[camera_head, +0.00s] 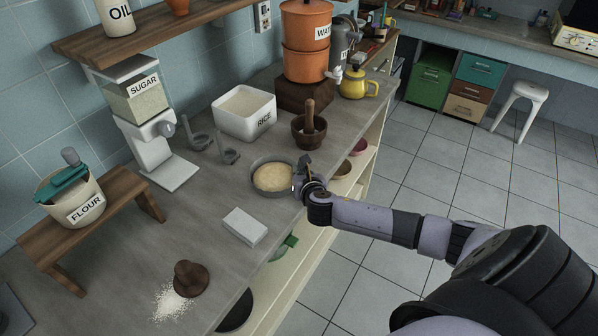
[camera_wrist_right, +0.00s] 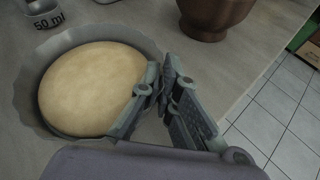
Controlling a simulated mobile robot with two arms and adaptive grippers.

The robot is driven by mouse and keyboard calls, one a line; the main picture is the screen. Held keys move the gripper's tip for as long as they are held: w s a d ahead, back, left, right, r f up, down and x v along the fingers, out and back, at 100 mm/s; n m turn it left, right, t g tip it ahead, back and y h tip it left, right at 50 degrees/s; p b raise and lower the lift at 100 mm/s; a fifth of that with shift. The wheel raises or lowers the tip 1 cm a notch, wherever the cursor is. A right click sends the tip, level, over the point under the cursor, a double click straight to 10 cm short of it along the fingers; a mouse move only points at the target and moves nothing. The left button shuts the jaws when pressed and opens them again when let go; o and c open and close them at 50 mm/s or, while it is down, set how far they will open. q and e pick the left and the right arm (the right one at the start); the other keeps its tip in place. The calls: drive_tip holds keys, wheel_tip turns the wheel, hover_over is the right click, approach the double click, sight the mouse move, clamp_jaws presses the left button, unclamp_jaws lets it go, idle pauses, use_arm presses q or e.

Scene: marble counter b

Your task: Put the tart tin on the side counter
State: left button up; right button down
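The tart tin (camera_head: 262,191) is a round grey fluted tin with pale dough in it. It sits on the marble counter (camera_head: 215,215) near its front edge. My right gripper (camera_head: 300,186) is at the tin's right side. In the right wrist view, the tin (camera_wrist_right: 28,92) fills the left, and the two fingers (camera_wrist_right: 162,84) come together at its rim, one on the dough side and one outside. The gripper appears shut on the rim, though the fingers hide the contact. The side counter (camera_head: 470,28) seems to be the one at the back right. My left gripper is not in view.
A wooden mortar with pestle (camera_head: 309,128) stands behind the tin, and a white rice container (camera_head: 243,112) behind left. Grey measuring cups (camera_head: 228,152) lie left. A white block (camera_head: 245,225) is in front. A white stool (camera_head: 519,103) stands on the floor.

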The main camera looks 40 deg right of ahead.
drive_tip(key=shift+f, duration=0.1)
drive_tip(key=c, duration=2.3)
unclamp_jaws()
drive_tip(key=shift+f, duration=0.15)
drive_tip(key=o, duration=0.5)
drive_tip(key=shift+r, duration=0.25)
drive_tip(key=shift+s+a, duration=0.15)
drive_tip(key=shift+s, duration=0.15)
drive_tip(key=v, duration=1.1)
drive_tip(key=shift+s+b, duration=0.2)
drive_tip(key=shift+b, duration=0.15)
drive_tip(key=shift+r, duration=0.1)
